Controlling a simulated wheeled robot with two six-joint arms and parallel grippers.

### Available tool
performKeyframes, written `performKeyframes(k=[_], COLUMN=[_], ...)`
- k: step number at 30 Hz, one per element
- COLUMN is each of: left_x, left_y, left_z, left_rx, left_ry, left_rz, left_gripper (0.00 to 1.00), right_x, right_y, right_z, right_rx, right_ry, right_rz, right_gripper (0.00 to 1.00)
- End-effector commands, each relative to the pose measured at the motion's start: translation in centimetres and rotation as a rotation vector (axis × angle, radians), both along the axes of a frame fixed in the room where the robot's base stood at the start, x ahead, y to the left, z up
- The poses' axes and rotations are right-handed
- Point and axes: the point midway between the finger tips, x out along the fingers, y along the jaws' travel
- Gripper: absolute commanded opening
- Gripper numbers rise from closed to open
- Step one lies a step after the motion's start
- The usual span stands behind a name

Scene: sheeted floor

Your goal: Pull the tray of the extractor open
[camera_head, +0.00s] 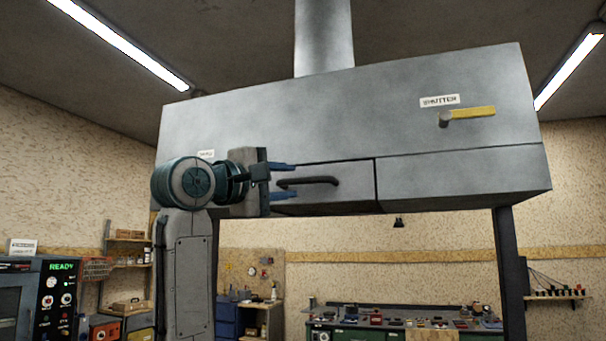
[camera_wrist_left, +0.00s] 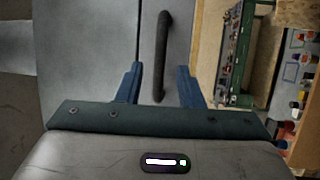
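The extractor (camera_head: 350,115) is a large grey metal hood with a pipe rising from its top. Its tray front (camera_head: 340,169) is a flat panel low on the left part, with a dark bar handle (camera_head: 308,182). In the head view my left gripper (camera_head: 283,181) has its blue fingers spread above and below the handle's left end. In the left wrist view the handle (camera_wrist_left: 162,55) lies between the two fingers, with gaps on both sides, so the gripper is open. The tray front looks flush with the hood. My right gripper is not in view.
A yellow shutter lever (camera_head: 470,115) sits on the hood's right part beneath a SHUTTER label. Dark posts (camera_head: 509,270) support the hood. A green workbench (camera_head: 400,331) with small items stands behind, below the hood. A machine reading READY (camera_head: 62,267) is at lower left.

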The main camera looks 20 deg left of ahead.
Motion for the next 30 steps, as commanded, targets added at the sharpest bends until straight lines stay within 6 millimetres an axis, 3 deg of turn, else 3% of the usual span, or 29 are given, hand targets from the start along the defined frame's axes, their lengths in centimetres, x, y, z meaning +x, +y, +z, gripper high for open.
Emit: performKeyframes(k=[3, 9, 20, 21, 26, 30], left_x=[2.0, 4.2, 4.8, 4.8, 4.8, 4.8], left_y=[-1.0, -2.0, -2.2, -2.2, -2.2, -2.2], left_z=[0.8, 1.0, 0.9, 0.9, 0.9, 0.9], left_rx=[0.0, 0.0, 0.001, 0.001, 0.001, 0.001], left_ry=[0.003, 0.001, 0.0, 0.0, 0.0, 0.0], left_rz=[-0.003, -0.001, 0.001, 0.0, 0.0, 0.0], left_gripper=[0.34, 0.34, 0.34, 0.32, 0.0, 0.0], right_x=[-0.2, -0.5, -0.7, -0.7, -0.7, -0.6], right_y=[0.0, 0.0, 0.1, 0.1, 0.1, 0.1], right_z=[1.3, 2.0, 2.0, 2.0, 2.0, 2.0], right_rx=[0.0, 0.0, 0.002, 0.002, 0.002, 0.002], right_ry=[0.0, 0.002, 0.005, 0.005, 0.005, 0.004], right_rz=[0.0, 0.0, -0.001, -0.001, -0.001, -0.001], right_gripper=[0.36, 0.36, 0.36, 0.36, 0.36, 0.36])
